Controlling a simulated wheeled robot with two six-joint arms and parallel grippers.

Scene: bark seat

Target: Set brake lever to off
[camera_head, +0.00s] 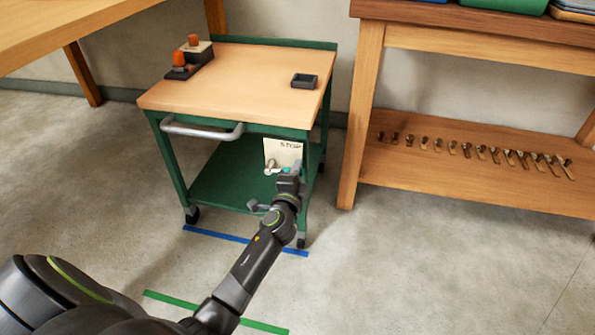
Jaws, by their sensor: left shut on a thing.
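The green cart with a wooden top (240,85) stands ahead of me. A white plate (283,152) marked "STOP" is at its front right, below the top. The brake lever (270,166) shows as a small grey piece low on this plate, mostly hidden by my gripper. My left gripper (286,173) is at the lower right of the plate and is shut on the lever. A small teal patch shows at its fingertips. The lever's exact angle cannot be told. My right gripper is not in view.
A grey handle bar (202,130) runs along the cart's front. Orange-topped items (192,53) and a small dark tray (304,81) sit on the cart. A wooden bench (470,170) with several small metal pieces stands right. Blue (245,240) and green (215,312) floor strips lie in front.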

